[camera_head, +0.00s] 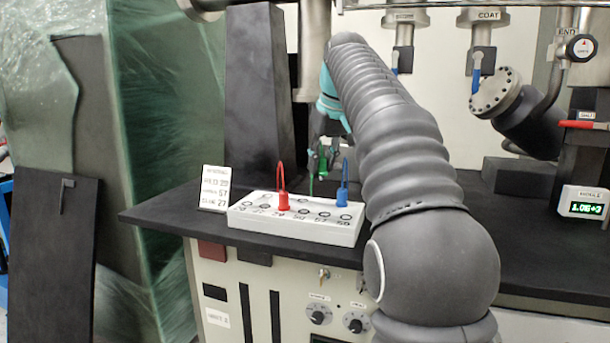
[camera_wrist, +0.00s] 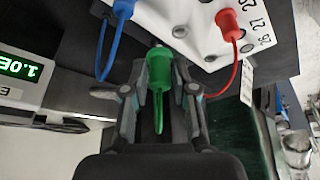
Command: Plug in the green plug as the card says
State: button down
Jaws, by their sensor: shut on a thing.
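The green plug (camera_wrist: 158,70) is held between the fingers of my gripper (camera_wrist: 158,92) in the wrist view, its green lead trailing back. In the head view the green plug (camera_head: 323,165) shows small between my gripper's fingers (camera_head: 322,155), behind and above the white socket board (camera_head: 340,236); the gap is hard to judge. The board (camera_wrist: 185,14) has several dark sockets with printed numbers. A red plug (camera_head: 283,200) and a blue plug (camera_head: 342,199) stand upright in it. A white card (camera_head: 214,188) stands left of the board; its lines are blurred, ending in what looks like 57 and 27.
The board stands on a black bench top (camera_head: 165,212). My arm covers the bench's middle. A green-digit display (camera_head: 582,203) stands at the right. Pipes with blue-handled valves (camera_head: 476,80) hang above. The red lead (camera_wrist: 235,75) and blue lead (camera_wrist: 110,45) loop near my gripper.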

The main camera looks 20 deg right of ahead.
jog(key=s+d+r, duration=0.4)
jog(key=d, duration=0.2)
send_over(321, 212)
jog(key=s, duration=0.1)
jog(key=shift+f, duration=1.6)
jog(key=shift+s+d+f, duration=0.1)
jog(key=shift+s+f, duration=0.05)
jog(key=shift+f, duration=0.5)
jog(key=shift+s+f, duration=0.1)
jog(key=shift+f, duration=0.5)
notch_tip(321, 212, down, 2)
jog(key=b, duration=0.3)
jog(key=shift+f, duration=0.25)
jog(key=shift+p, duration=0.45)
jog(key=shift+f+b, duration=0.85)
jog(key=shift+f, duration=0.2)
